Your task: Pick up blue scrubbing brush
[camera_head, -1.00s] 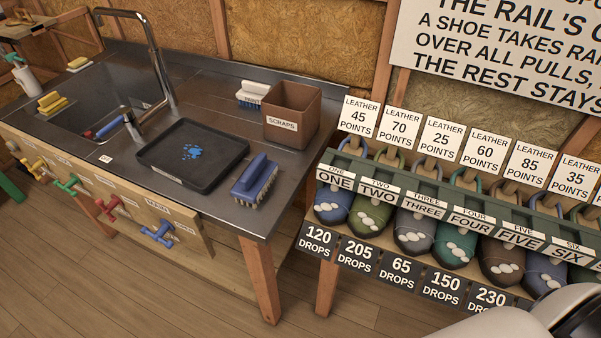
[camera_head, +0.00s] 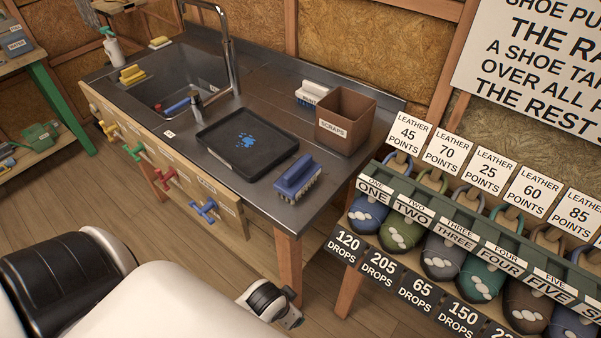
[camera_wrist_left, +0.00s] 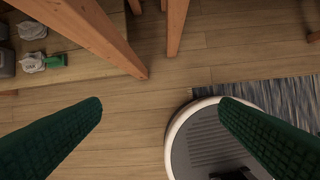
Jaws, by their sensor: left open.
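The blue scrubbing brush (camera_head: 296,175) lies bristles down on the metal counter, near its right front corner in the head view. It is right of the black tray and in front of the brown scraps box. My left arm comes in from the lower left, low in front of the counter and well apart from the brush. My left gripper (camera_wrist_left: 160,102) shows in the left wrist view as two dark green fingers, wide apart with nothing between them. That view shows floor and wooden legs, not the brush. My right gripper is out of view.
The black tray (camera_head: 212,160) holds a blue splash mark. The scraps box (camera_head: 345,122) and a white-and-blue brush (camera_head: 311,95) stand behind. A sink with a tall faucet (camera_head: 232,60) is at left. Coloured valve handles (camera_head: 203,210) jut from the counter front. A shoe rack (camera_head: 440,225) stands at right.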

